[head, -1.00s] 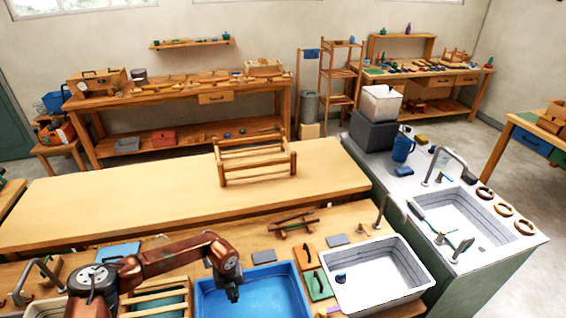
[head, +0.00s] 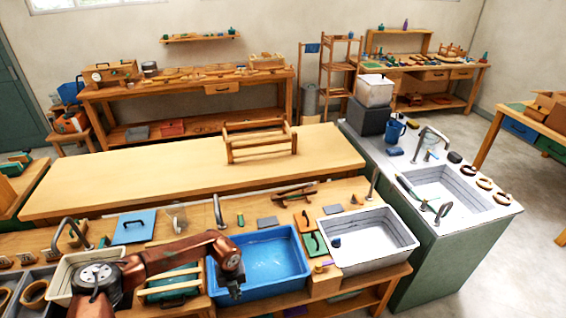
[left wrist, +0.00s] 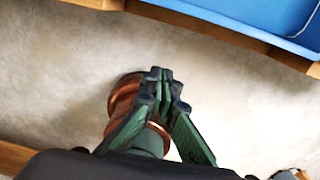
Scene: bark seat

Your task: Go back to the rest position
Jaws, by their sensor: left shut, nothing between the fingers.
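My left arm comes in from the lower left in the head view, bent at a copper-coloured elbow. My left gripper (head: 234,289) hangs down at the left front edge of the blue basin (head: 282,277). In the left wrist view the green fingers of my left gripper (left wrist: 161,75) are together with nothing between them. Bare floor and a copper-coloured round part lie behind them in that view. My right gripper is not in view.
A white sink (head: 365,241) stands right of the blue basin on the front bench. A wooden rack (head: 259,142) stands on the long table (head: 190,179) behind. Pale floor (left wrist: 60,75) lies below the left gripper, with the blue basin's edge (left wrist: 270,22) at upper right.

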